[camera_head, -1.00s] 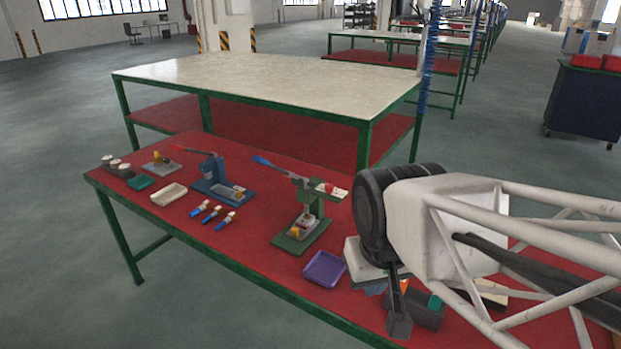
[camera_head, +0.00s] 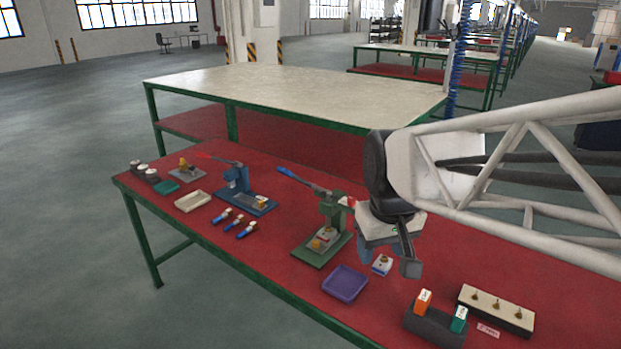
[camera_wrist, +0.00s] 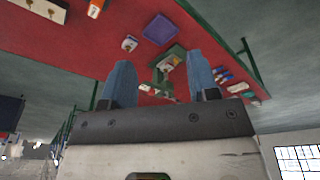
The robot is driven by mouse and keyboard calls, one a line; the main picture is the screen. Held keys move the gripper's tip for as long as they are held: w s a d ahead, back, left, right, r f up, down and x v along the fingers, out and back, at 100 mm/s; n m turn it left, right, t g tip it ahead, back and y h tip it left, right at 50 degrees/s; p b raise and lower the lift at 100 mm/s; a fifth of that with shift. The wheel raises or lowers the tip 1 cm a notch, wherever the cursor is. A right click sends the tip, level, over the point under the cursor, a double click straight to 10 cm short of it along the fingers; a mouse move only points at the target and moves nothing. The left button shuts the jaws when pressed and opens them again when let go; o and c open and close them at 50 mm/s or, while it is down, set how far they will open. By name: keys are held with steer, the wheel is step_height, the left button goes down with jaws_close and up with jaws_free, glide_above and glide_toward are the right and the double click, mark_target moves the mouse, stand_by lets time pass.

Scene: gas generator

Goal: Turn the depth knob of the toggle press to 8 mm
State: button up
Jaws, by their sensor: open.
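A green press (camera_head: 330,220) with a blue-tipped lever stands on the red bench. Its head carries a small red and white part (camera_head: 348,201), partly behind my wrist; I cannot make out a depth knob or scale. A blue press (camera_head: 240,187) with a red-tipped lever stands farther left. The task's name fits either press by sight. My gripper (camera_wrist: 160,62) is open and empty, in the air right of the green press in the head view. In the wrist view the green press (camera_wrist: 169,62) shows between the two blue fingers, beyond them and apart.
A purple tray (camera_head: 345,284) and a small white box (camera_head: 382,265) lie near the green press. A dark holder (camera_head: 436,325) with orange and green blocks and a white-topped block with pegs (camera_head: 497,308) are at front right. Blue-handled tools (camera_head: 234,222) lie left.

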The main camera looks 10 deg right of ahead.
steer(key=w+d+n+g, duration=0.1)
steer(key=w+d+n, duration=0.2)
steer(key=w, duration=1.7)
steer(key=n+g, duration=0.1)
steer(key=n, duration=0.2)
glide_above(352, 199)
steer(key=f, duration=0.7)
steer(key=shift+s+a+f, duration=0.1)
steer(key=shift+s+f, duration=0.15)
steer(key=shift+f, duration=0.05)
steer(key=shift+w+f, duration=0.2)
steer(key=shift+w, duration=0.15)
steer(key=shift+f, duration=0.1)
steer(key=shift+f, duration=3.8)
steer(key=c, duration=0.9)
steer(key=shift+c, duration=0.2)
